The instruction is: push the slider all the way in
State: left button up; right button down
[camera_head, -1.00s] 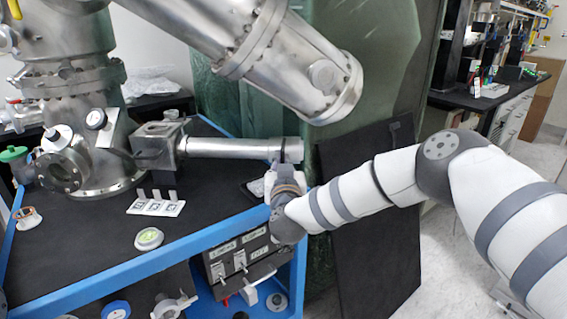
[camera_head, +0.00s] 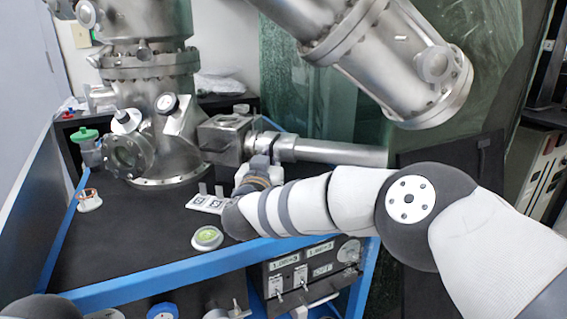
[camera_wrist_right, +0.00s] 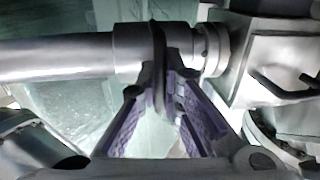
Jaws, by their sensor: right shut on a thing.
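The slider, a metal collar (camera_head: 284,149) with a dark ring, sits on the horizontal metal tube (camera_head: 345,153), close to the metal box (camera_head: 222,138) on the chamber's side. In the right wrist view the dark ring (camera_wrist_right: 158,42) stands between the purple-padded fingers of my right gripper (camera_wrist_right: 166,68), which is shut on it. The collar is close to the box's round flange (camera_wrist_right: 211,50). In the head view my right gripper (camera_head: 262,166) is under the collar, its fingertips partly hidden. My left gripper is not in view.
A white marker plate (camera_head: 208,203) and a round green-topped disc (camera_head: 207,238) lie on the black tabletop (camera_head: 130,235) near my right wrist. A large metal cylinder (camera_head: 400,60) hangs above the tube. The blue frame edge (camera_head: 170,275) runs along the front.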

jog(key=shift+a+f, duration=0.15)
jog(key=shift+a, duration=0.05)
jog(key=c, duration=1.7)
grip_release()
jog(key=v, duration=1.2)
jog(key=shift+d, duration=0.1)
